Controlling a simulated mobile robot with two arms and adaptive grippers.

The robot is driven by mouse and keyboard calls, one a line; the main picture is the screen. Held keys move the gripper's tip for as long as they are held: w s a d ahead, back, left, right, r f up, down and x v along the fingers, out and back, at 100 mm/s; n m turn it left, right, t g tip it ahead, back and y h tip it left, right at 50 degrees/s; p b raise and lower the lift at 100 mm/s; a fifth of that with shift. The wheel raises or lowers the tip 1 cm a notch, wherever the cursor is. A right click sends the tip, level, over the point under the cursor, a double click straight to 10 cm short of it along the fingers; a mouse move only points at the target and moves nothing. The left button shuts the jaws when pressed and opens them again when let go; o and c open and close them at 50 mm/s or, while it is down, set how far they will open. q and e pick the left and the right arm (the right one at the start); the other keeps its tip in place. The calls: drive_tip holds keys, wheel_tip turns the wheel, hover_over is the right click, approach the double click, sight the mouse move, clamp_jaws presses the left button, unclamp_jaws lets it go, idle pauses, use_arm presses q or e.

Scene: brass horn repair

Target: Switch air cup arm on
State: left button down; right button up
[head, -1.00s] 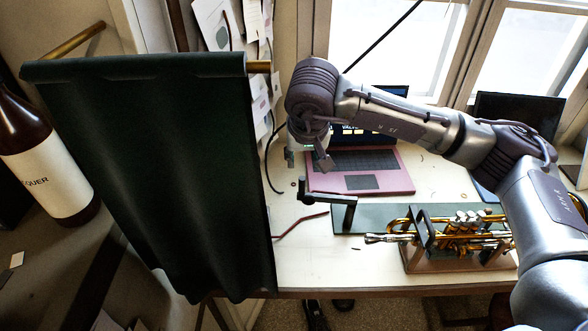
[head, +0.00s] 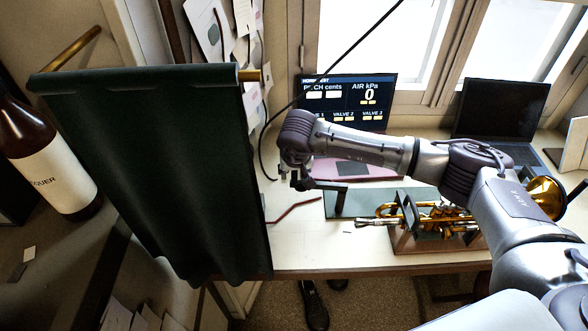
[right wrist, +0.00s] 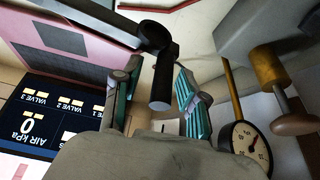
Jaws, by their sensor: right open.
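The air cup arm (head: 326,185) is a black arm on the green board beside the trumpet (head: 430,216). In the right wrist view the black arm (right wrist: 100,14) ends in a round head with a black cylinder (right wrist: 163,82) sticking out. My right gripper (head: 298,182) is at this end of the arm. In the right wrist view its open fingers (right wrist: 158,75) stand on either side of the cylinder, with gaps visible; no grip shows. The display (head: 345,98) reads AIR kPa 0. My left gripper is not in view.
A pink laptop base (head: 355,168) lies behind the arm. A dark laptop (head: 505,110) stands at the back right. A red tube (head: 293,212) lies on the bench. A dark green cloth (head: 150,170) hangs at left. A gauge (right wrist: 246,140) shows in the right wrist view.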

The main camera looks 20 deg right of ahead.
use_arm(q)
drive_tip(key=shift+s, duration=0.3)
use_arm(e)
clamp_jaws()
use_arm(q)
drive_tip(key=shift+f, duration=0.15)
